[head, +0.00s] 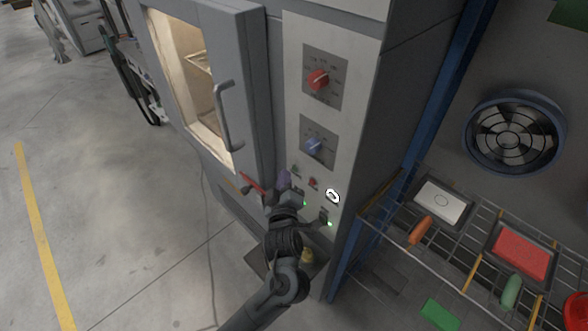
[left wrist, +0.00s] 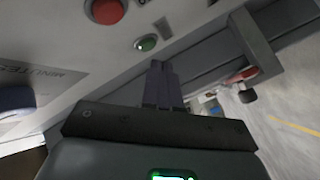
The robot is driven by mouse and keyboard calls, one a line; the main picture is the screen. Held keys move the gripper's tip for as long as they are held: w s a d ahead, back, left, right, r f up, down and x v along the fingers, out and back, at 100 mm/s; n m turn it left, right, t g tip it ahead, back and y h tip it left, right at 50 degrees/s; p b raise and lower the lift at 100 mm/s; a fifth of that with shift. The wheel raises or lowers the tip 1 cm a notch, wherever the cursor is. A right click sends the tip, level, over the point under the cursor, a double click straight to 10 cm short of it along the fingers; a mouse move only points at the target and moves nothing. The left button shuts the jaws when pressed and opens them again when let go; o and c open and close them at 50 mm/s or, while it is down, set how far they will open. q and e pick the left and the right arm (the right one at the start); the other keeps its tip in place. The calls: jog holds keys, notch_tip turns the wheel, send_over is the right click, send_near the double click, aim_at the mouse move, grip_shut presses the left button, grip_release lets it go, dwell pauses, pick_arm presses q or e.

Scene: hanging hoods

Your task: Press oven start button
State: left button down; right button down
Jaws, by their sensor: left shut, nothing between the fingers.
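The oven's control panel (head: 335,40) faces me in the head view. A green button (left wrist: 147,44) and a larger red button (left wrist: 107,10) show at the top of the left wrist view. In the head view the small green button (head: 296,168) and the red button (head: 313,183) sit below the blue knob (head: 313,147). My left gripper (head: 284,179) is shut and empty, close in front of the panel's lower left. In the left wrist view its fingertips (left wrist: 157,66) appear just below the green button; I cannot tell whether they touch anything. My right gripper is out of view.
The oven door (head: 240,50) with its grey handle (head: 228,115) is left of the panel. A red-handled lever (head: 253,184) is close beside my left gripper. A wire rack (head: 460,245) with trays stands at right. The floor at left is mostly clear.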

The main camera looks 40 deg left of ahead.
pick_arm(q)
jog(key=shift+w, duration=0.1)
jog(key=shift+w, duration=0.35)
jog(key=shift+w+d, duration=0.1)
jog(key=shift+w, duration=0.25)
dwell(1.0)
jog(key=shift+s, duration=0.15)
jog(key=shift+s+p, duration=0.45)
jog(key=shift+s, duration=0.2)
